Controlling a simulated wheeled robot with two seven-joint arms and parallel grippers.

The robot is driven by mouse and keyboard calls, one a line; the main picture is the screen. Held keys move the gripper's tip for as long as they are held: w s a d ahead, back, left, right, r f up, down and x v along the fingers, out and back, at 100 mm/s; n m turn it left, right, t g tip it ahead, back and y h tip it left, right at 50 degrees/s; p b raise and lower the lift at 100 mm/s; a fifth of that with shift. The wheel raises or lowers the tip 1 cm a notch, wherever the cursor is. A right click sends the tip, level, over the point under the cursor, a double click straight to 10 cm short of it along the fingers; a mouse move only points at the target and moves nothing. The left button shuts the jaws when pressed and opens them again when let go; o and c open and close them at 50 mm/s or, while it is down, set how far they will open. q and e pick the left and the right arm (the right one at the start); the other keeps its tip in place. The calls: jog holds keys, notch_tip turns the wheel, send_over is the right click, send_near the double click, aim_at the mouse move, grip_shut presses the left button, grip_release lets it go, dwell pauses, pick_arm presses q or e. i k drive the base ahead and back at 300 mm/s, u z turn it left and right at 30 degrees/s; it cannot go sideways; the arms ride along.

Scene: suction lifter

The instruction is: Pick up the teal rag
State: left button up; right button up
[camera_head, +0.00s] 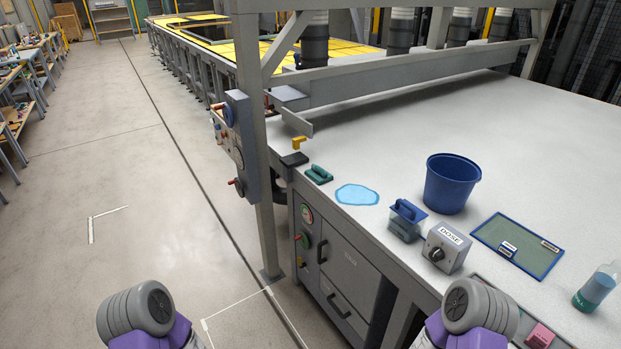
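A small dark teal folded item (319,174), which looks like the teal rag, lies on the near left edge of the grey worktop, beside the machine's upright post. A flat light blue puddle-like patch (357,195) lies just to its right, apart from it. Neither of my grippers is in view. Only rounded grey and purple parts of my two arms show at the bottom edge, well short of the teal item.
On the worktop (400,130) stand a blue bucket (452,185), a small blue-topped container (407,221), a DOSE box (447,248), a blue-framed panel (518,246) and a bottle (596,288). A pink item (541,336) lies lower right. A post (255,140) rises left of the teal item.

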aim_at(320, 176)
jog(key=u, duration=0.75)
jog(key=i, duration=2.15)
jog(key=z, duration=0.85)
